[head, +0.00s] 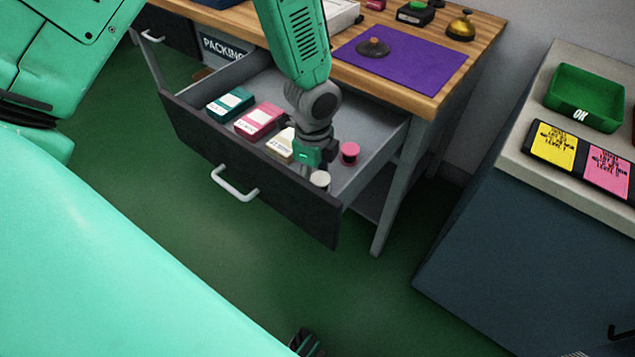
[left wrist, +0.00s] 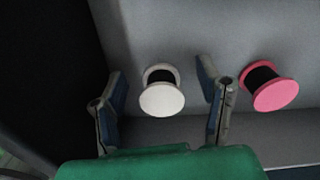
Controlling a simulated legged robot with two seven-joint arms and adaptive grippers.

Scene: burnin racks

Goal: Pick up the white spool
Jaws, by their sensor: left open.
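The white spool (head: 320,179) stands in the front right part of the open drawer. In the left wrist view the white spool (left wrist: 162,94), with a dark wound middle, lies between my two spread fingers, with gaps on both sides. My left gripper (head: 316,166) is open, pointing down into the drawer just above and around the spool; its fingers are hard to make out in the head view. A dark tip at the bottom edge of the head view may be my right gripper (head: 307,343); its jaws are unclear.
A pink spool (head: 349,152) stands close by, outside the right finger. Teal (head: 231,104), pink (head: 259,121) and cream (head: 281,146) boxes lie left in the drawer (head: 290,208). The drawer front is close. The desk holds a purple mat (head: 402,66); a green tray (head: 585,97) stands right.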

